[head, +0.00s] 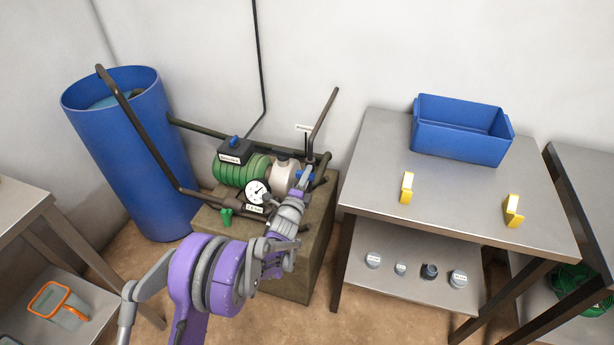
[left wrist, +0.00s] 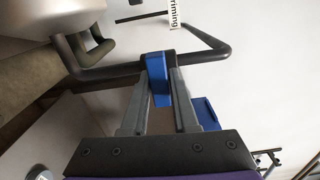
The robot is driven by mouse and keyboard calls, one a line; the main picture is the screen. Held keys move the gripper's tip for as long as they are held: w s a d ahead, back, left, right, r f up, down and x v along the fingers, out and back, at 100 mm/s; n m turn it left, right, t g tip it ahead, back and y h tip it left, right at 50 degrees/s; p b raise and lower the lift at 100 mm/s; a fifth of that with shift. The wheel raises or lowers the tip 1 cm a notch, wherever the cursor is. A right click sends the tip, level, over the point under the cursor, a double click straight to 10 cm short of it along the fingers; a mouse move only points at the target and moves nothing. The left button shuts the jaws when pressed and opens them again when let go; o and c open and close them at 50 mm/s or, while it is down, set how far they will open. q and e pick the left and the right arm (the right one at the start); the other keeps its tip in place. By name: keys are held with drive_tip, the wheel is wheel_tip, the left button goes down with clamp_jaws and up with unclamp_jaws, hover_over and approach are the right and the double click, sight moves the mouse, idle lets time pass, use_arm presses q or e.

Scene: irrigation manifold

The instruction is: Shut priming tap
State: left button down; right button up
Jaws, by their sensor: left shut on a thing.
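The priming tap's blue lever (left wrist: 156,80) sits on a dark pipe in the left wrist view, below a white label (left wrist: 176,14) reading "priming". My left gripper (left wrist: 162,88) has its two grey fingers on either side of this lever and is shut on it. In the head view my left gripper (head: 304,180) reaches to the right end of the pump (head: 240,170), and its wrist hides most of the tap. My right gripper is in neither view.
A pressure gauge (head: 257,192) and a green valve handle (head: 226,215) are left of my wrist. A blue barrel (head: 135,160) stands left. A steel table (head: 385,150) at right bears a blue crate (head: 460,147) and two yellow pieces.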

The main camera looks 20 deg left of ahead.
use_arm(q)
drive_tip(key=c, duration=0.7)
unclamp_jaws()
drive_tip(key=s, duration=1.1)
drive_tip(key=shift+a, duration=0.15)
